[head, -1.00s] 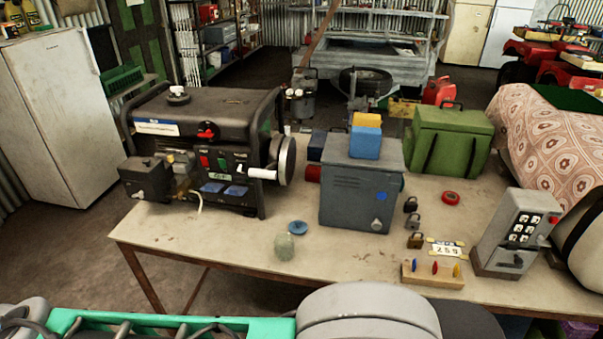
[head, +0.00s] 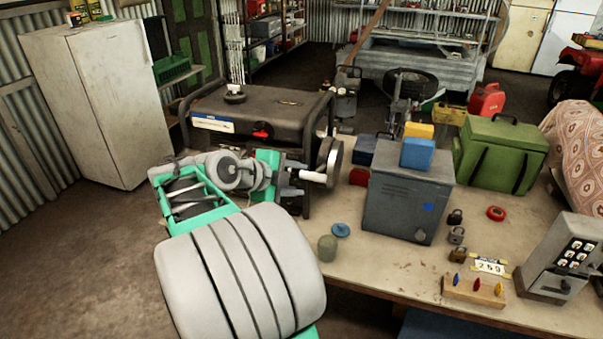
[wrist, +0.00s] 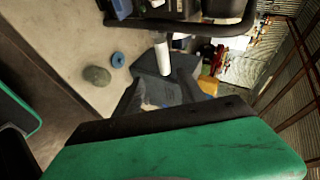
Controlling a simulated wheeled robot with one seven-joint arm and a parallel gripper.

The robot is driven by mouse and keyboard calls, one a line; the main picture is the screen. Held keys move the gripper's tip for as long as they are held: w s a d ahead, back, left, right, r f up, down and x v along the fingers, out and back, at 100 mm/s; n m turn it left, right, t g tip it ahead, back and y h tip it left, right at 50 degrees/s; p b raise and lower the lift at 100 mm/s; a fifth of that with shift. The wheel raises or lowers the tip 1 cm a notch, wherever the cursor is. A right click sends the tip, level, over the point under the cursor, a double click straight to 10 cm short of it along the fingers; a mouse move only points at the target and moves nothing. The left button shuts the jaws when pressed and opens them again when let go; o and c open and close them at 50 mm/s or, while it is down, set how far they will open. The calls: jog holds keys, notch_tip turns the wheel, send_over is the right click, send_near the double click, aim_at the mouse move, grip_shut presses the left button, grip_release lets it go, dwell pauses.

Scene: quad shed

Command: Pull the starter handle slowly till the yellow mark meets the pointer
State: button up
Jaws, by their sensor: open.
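The dark generator (head: 270,108) stands at the table's left end in the head view. Its round grey starter disc (head: 334,162) is on its right side. The white starter handle (head: 313,176) sticks out left from the disc; it also shows as a white cylinder in the wrist view (wrist: 162,57). My gripper (head: 297,182) is open close to the handle, in front of the generator. I cannot tell whether its fingers touch or straddle the handle. My arm hides much of the generator's front panel. I cannot make out the yellow mark or the pointer.
A grey metal box (head: 408,195) with a blue block (head: 418,153) stands right of the disc. A blue disc (head: 341,230) and a grey-green lump (head: 327,248) lie on the table near my arm.

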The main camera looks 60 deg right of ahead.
aim_at(321, 179)
jog(key=shift+m+g, duration=0.3)
jog(key=shift+m, duration=0.2)
jog(key=x, duration=0.2)
jog(key=p+x, duration=0.1)
jog(key=x, duration=0.2)
jog(key=s+r+x, duration=0.1)
jog(key=x, duration=0.1)
jog(key=shift+d+f+p, duration=0.15)
jog(key=shift+d+p, duration=0.15)
jog(key=shift+p, duration=0.05)
jog(key=shift+s+d+f, duration=0.15)
jog(key=shift+d+f, duration=0.2)
jog(key=shift+c, duration=0.6)
grip_shut()
